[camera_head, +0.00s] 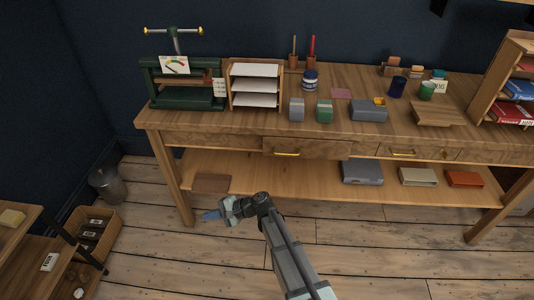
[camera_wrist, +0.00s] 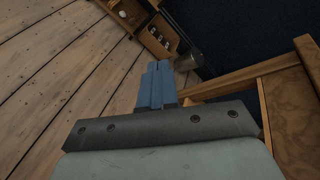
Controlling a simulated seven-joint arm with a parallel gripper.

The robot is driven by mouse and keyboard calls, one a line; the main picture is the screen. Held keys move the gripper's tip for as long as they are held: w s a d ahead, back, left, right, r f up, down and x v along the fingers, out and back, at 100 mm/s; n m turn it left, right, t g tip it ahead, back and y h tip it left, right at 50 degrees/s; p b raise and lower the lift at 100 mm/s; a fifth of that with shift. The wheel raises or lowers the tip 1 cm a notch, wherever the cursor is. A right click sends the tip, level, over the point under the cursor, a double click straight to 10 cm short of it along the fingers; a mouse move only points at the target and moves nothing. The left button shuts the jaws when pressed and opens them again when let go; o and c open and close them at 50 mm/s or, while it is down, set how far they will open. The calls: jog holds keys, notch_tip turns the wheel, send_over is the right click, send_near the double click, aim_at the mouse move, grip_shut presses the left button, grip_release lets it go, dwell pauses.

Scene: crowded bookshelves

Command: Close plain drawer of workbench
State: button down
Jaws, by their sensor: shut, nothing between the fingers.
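The wooden workbench (camera_head: 240,133) stands against the dark wall in the head view. Its left drawer (camera_head: 325,149), with a brass handle (camera_head: 286,154), seems to stand a little out from the bench front. To its right is another drawer front (camera_head: 403,153) with a brass handle, and a smaller front with a keyhole plate (camera_head: 449,154). These look flush. I cannot tell for sure which is the plain one. My gripper (camera_head: 208,215) is shut and empty, its blue fingers pointing left, low in front of the bench and apart from the drawers. The fingers also show in the wrist view (camera_wrist: 158,85).
A lower shelf (camera_head: 265,180) holds a flat brown board (camera_head: 211,183) and several boxes or books. A green press (camera_head: 185,85), paper tray (camera_head: 256,85) and small boxes crowd the top. A metal bin (camera_head: 108,185) and crate (camera_head: 92,232) stand left. Floor around my gripper is clear.

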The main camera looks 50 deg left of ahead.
notch_tip(320, 180, down, 3)
jog(key=m+t+y, duration=0.1)
jog(key=m+t, duration=0.1)
jog(key=t, duration=0.2)
jog(key=m+t+y, duration=0.3)
jog(key=m+t, duration=0.7)
jog(key=t, duration=0.9)
send_near(268, 147)
jog(key=x, duration=0.6)
jog(key=shift+w+a+f, duration=0.1)
jog(key=shift+w+a, duration=0.15)
jog(key=shift+a, duration=0.05)
